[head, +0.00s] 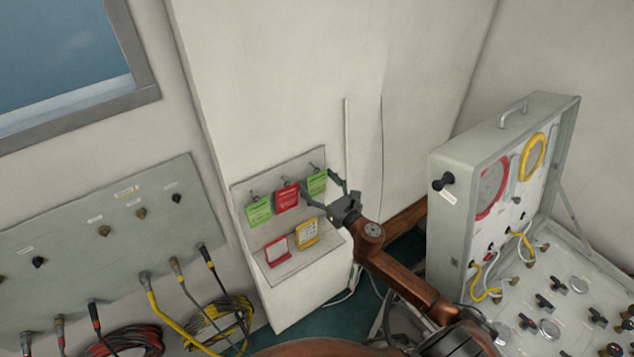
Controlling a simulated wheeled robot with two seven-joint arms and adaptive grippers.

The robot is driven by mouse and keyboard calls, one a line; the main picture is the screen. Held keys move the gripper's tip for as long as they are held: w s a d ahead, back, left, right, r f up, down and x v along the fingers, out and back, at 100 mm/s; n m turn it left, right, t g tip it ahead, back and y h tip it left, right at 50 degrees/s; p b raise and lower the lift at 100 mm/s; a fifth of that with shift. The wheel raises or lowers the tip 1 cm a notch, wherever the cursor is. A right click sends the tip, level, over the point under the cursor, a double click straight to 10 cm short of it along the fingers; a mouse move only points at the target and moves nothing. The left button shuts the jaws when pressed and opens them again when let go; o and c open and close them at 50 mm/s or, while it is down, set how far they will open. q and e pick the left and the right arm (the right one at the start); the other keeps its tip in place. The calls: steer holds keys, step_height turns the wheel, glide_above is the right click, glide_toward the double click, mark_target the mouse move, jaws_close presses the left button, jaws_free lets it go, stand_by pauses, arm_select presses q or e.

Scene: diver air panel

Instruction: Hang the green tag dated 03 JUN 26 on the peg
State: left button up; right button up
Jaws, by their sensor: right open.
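A grey tag board (285,228) on the white wall column holds tags on hooks. Its upper row has a green tag (259,211) at left, a red tag (287,200) in the middle and another green tag (317,184) at right. The dates are too small to read. My right gripper (321,189) is open at the right green tag, with one finger on each side of it. I cannot tell whether the fingers touch it. A black peg-like projection (443,182) with a small white label sticks out of the grey case's side. My left gripper is out of view.
The open grey case (462,222) with gauges, hoses and valves stands at right. A hose panel (110,232) with coiled hoses is at left.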

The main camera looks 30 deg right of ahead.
steer(key=shift+s, duration=0.1)
steer(key=s+d, duration=0.1)
steer(key=s, duration=1)
steer(key=shift+s+f, duration=0.15)
steer(key=shift+s, duration=0.25)
steer(key=shift+w+a, duration=0.2)
steer(key=shift+w, duration=2.6)
steer(key=shift+w+a, duration=0.2)
steer(key=shift+w, duration=2.55)
